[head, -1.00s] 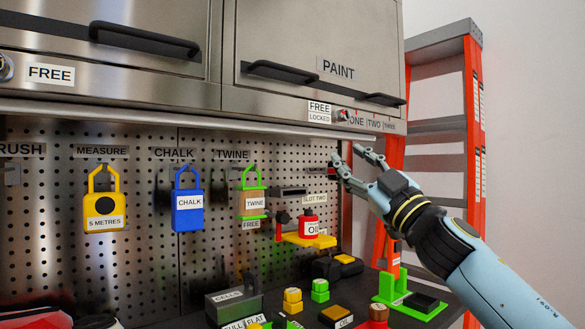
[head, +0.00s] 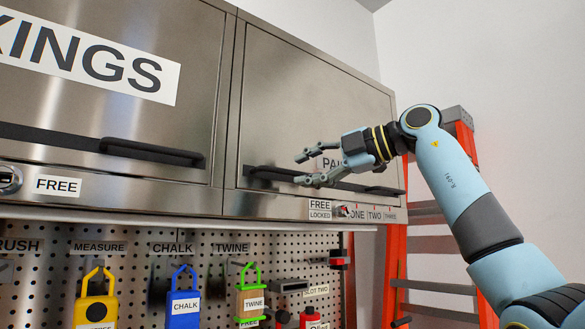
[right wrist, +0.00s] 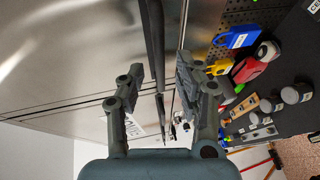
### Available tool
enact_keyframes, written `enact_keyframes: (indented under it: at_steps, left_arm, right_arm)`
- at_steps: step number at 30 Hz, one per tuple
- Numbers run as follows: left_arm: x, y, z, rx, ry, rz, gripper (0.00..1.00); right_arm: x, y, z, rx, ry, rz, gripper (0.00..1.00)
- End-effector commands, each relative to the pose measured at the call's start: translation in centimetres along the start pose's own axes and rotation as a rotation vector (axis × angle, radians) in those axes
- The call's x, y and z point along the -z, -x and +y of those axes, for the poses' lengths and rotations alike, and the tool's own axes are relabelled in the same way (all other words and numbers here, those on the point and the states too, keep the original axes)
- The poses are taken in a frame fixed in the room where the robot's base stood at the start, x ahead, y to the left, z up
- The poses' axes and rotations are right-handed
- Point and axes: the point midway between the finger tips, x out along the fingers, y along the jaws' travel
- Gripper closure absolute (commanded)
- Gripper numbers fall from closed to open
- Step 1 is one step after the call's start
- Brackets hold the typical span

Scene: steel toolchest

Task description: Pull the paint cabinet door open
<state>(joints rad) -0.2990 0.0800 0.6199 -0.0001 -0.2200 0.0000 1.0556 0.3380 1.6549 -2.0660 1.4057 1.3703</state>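The paint cabinet door (head: 300,95) is the right-hand steel door, and it looks shut. Its label is partly hidden behind my right gripper (head: 300,169). A long black bar handle (head: 272,174) runs along the door's lower edge, with its middle behind the gripper. My right gripper is open, with its fingers pointing left in front of the handle. In the right wrist view the black bar (right wrist: 155,40) appears in the gap between the two fingers (right wrist: 160,72); I cannot see contact. My left gripper is not in view.
A lock (head: 343,211) beside a FREE/LOCKED label sits below the door. Another steel cabinet door (head: 150,120) adjoins on the left. A pegboard (head: 135,275) with hanging padlock-shaped items is below. An orange ladder (head: 395,265) stands at the right.

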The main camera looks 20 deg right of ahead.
Motion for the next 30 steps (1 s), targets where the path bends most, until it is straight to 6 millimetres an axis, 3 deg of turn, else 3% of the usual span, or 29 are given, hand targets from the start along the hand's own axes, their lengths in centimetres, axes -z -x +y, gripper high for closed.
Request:
enact_keyframes:
  at_steps: [6, 17, 25, 30]
  left_arm:
    - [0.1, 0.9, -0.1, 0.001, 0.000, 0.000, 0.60]
    - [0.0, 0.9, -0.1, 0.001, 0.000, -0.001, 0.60]
    - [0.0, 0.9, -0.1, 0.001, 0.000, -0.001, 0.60]
    - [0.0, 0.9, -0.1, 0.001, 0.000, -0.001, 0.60]
  right_arm:
    - [0.1, -3.0, 0.1, 0.000, -0.001, 0.002, 0.66]
    - [0.0, -3.8, 0.0, 0.000, 0.001, 0.000, 0.66]
    - [0.0, -3.7, 0.0, 0.000, 0.001, 0.000, 0.98]
    - [0.0, -3.7, 0.0, 0.000, 0.001, 0.000, 1.00]
